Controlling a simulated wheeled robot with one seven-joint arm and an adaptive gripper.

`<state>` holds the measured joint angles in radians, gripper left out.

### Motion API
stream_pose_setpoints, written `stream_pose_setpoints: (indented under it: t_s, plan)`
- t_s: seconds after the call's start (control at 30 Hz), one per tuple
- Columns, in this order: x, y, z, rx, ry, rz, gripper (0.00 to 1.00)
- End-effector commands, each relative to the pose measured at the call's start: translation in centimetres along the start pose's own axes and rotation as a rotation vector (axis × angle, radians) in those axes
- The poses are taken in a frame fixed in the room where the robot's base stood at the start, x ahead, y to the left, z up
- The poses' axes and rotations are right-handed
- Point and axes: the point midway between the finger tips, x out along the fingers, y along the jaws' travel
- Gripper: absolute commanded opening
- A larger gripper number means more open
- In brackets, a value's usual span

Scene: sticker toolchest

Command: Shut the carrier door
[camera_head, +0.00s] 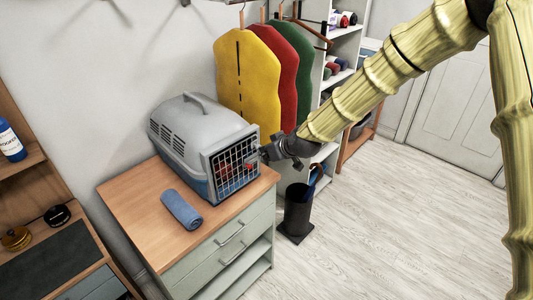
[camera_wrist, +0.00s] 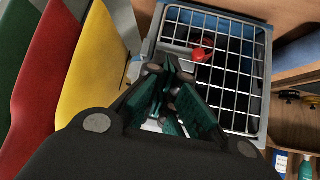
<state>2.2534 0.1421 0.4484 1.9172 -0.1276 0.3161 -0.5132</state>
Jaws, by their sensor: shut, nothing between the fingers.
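The pet carrier (camera_head: 195,138) has a grey top and a blue base and stands on the wooden top of a drawer unit. Its wire grid door (camera_head: 235,168) lies across the front opening, and it also shows in the wrist view (camera_wrist: 236,72). The door looks about in line with the frame; I cannot tell whether it is fully shut. A red piece (camera_wrist: 202,53) shows at the grid. My gripper (camera_head: 265,153) is shut and empty at the door's right edge in the head view. Its fingers (camera_wrist: 172,90) cover part of the grid's edge in the wrist view; contact is unclear.
A rolled blue towel (camera_head: 181,209) lies on the drawer unit (camera_head: 130,200) in front of the carrier. Yellow, red and green garments (camera_head: 247,82) hang behind it. A dark bin (camera_head: 297,212) stands on the floor to the right. The floor (camera_head: 390,230) further right is clear.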

Motion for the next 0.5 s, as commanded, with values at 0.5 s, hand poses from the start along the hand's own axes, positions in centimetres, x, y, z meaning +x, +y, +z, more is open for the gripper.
stream_pose_setpoints:
  t_s: [0.5]
  plan:
    - [-3.9,0.8,2.2,-0.004,0.003,-0.004,0.0]
